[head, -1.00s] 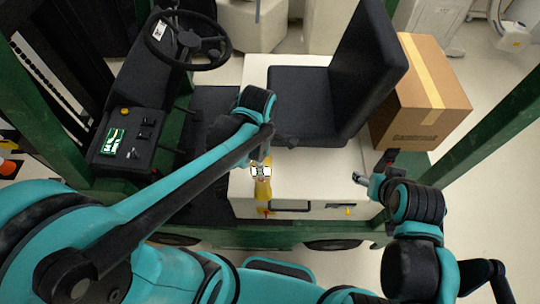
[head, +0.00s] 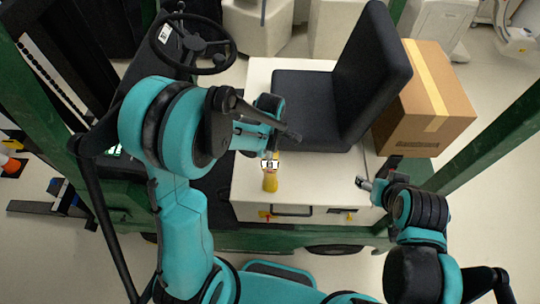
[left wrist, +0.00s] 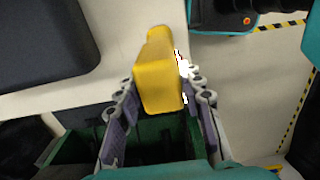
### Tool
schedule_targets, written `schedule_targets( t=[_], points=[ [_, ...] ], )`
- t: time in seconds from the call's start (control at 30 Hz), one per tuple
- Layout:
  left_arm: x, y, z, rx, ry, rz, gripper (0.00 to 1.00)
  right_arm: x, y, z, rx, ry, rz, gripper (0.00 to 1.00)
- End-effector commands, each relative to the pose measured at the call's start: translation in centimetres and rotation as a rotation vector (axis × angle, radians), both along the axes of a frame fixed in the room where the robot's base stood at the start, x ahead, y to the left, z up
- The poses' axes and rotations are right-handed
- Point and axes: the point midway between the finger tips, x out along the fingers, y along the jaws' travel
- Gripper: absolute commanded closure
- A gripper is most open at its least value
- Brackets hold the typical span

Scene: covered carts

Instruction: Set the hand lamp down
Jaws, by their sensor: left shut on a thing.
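The hand lamp (head: 270,183) is yellow and shows over the white box under the seat, close to the box's front side. It also shows in the left wrist view (left wrist: 158,82), between the fingers. My left gripper (head: 270,161) is shut on it, with a finger on either side. Whether the lamp touches the surface below I cannot tell. The fingertips are small and partly hidden by my arm in the head view. My right gripper (head: 377,174) is empty beside the box's front right corner, its fingers apart.
The black seat (head: 308,108) stands on the white box (head: 315,190), with bare white surface in front of it. A cardboard box (head: 425,105) stands to the right. A steering wheel (head: 192,45) is at the upper left. Green posts (head: 490,135) flank the vehicle.

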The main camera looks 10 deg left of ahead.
Motion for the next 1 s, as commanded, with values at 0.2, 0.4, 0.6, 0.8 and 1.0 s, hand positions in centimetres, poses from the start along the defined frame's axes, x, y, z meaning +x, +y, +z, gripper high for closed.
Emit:
schedule_targets(
  t=[0.2, 0.4, 0.6, 0.8, 1.0],
  points=[
    [0.0, 0.0, 0.0, 0.000, 0.000, 0.000, 1.00, 0.0, 0.0, 0.0, 0.000, 0.000, 0.000, 0.36],
    [0.0, 0.0, -0.3, 0.000, 0.000, 0.000, 0.50, 0.0, 0.0, -0.4, 0.000, 0.000, 0.000, 0.36],
    [0.0, 0.0, -0.3, 0.000, 0.000, 0.000, 0.42, 0.0, 0.0, -0.4, 0.000, 0.000, 0.000, 0.36],
    [0.0, 0.0, 0.1, 0.000, 0.000, 0.000, 0.42, 0.0, 0.0, 0.0, 0.000, 0.000, 0.000, 0.36],
    [-0.1, 0.0, 3.0, 0.000, 0.000, 0.000, 0.42, 0.0, 0.0, 0.1, 0.000, 0.000, 0.000, 0.36]
  ],
)
